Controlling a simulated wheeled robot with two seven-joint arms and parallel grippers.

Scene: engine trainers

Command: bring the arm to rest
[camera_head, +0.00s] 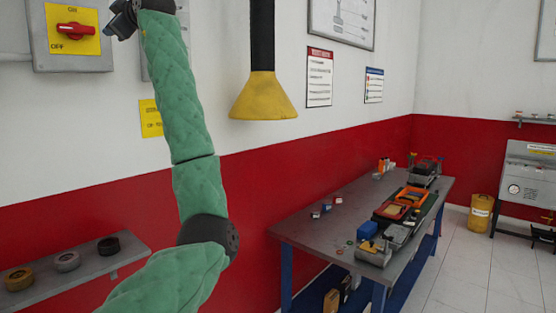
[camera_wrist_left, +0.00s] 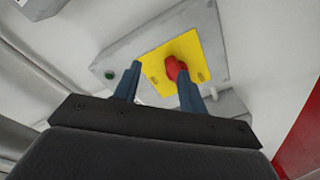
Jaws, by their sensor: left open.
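My left arm (camera_head: 180,95), in a green padded sleeve, is raised up the wall in the head view. Its gripper (camera_head: 122,18) is at the top left, just right of the grey switch box (camera_head: 97,50). The box has a yellow plate with ON and OFF marks and a red rotary switch (camera_head: 75,30); its handle lies roughly level. In the left wrist view the left gripper (camera_wrist_left: 158,88) is open and its two blue fingers are apart. The red switch (camera_wrist_left: 175,68) shows beyond the fingers, close to the right one. I cannot tell whether they touch. My right gripper is not in view.
A yellow hood (camera_head: 263,97) on a black pipe hangs right of my arm. A workbench (camera_head: 320,235) with trays and parts stands at the right. A shelf (camera_head: 80,272) with several round parts is at lower left. The tiled floor (camera_head: 470,270) is open at the right.

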